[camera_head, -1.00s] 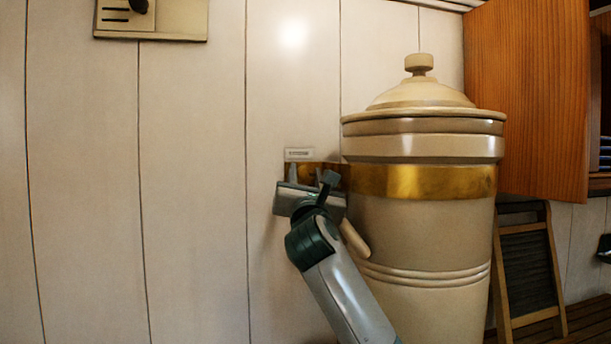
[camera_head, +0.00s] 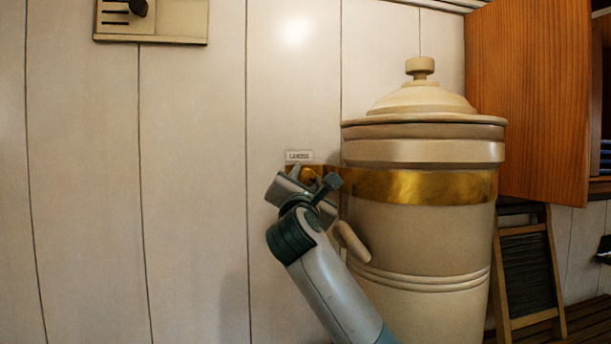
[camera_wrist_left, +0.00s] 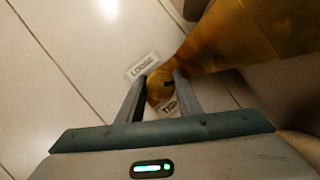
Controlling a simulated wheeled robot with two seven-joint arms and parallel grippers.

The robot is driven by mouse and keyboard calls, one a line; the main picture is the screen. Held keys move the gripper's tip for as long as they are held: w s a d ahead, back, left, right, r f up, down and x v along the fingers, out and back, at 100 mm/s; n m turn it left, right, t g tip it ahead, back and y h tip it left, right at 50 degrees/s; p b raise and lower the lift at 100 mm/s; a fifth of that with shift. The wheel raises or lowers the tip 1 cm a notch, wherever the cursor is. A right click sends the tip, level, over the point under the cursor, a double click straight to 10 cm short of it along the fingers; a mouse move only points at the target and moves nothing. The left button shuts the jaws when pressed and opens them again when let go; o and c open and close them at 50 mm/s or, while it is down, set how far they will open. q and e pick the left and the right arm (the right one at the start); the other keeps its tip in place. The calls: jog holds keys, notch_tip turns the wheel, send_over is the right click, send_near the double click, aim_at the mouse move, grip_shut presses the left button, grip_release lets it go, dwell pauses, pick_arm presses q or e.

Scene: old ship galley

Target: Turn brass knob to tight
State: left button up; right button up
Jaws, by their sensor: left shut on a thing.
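The brass knob (camera_head: 309,174) sits on the wall side of the brass band (camera_head: 420,187) around a large cream lidded crock (camera_head: 415,240). My left gripper (camera_head: 304,176) is at the knob, tilted, and partly hides it. In the left wrist view, the two fingers (camera_wrist_left: 158,90) are shut on the knob (camera_wrist_left: 156,86), which shows between them. A label reading LOOSE (camera_wrist_left: 143,66) lies above the knob in that view, and a second label (camera_wrist_left: 168,109), partly hidden by a finger, lies below it. My right gripper is not in view.
Pale plank wall (camera_head: 190,170) stands behind, with a vented plate (camera_head: 150,20) at upper left. An orange-brown wooden cabinet door (camera_head: 530,95) and a folded slatted stand (camera_head: 530,270) are right of the crock. The space left of my arm is clear.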

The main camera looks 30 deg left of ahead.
pick_arm(q)
jog(key=m+h+p, duration=0.1)
jog(key=m, duration=0.1)
jog(key=m+h+p, duration=0.1)
jog(key=m, duration=0.1)
jog(key=shift+r+g, duration=0.2)
jog(key=shift+g, duration=0.1)
jog(key=m+g+h+p, duration=0.1)
jog(key=m+p, duration=0.1)
jog(key=m, duration=0.2)
jog(key=m+g+p, duration=0.1)
jog(key=m+p, duration=0.1)
jog(key=m, duration=0.1)
jog(key=shift+g+h, duration=0.3)
jog(key=shift+f+m+g+p, duration=0.2)
jog(key=shift+m+g+p, duration=0.35)
jog(key=shift+m, duration=0.45)
jog(key=o, duration=1)
jog(key=shift+s+d, duration=0.1)
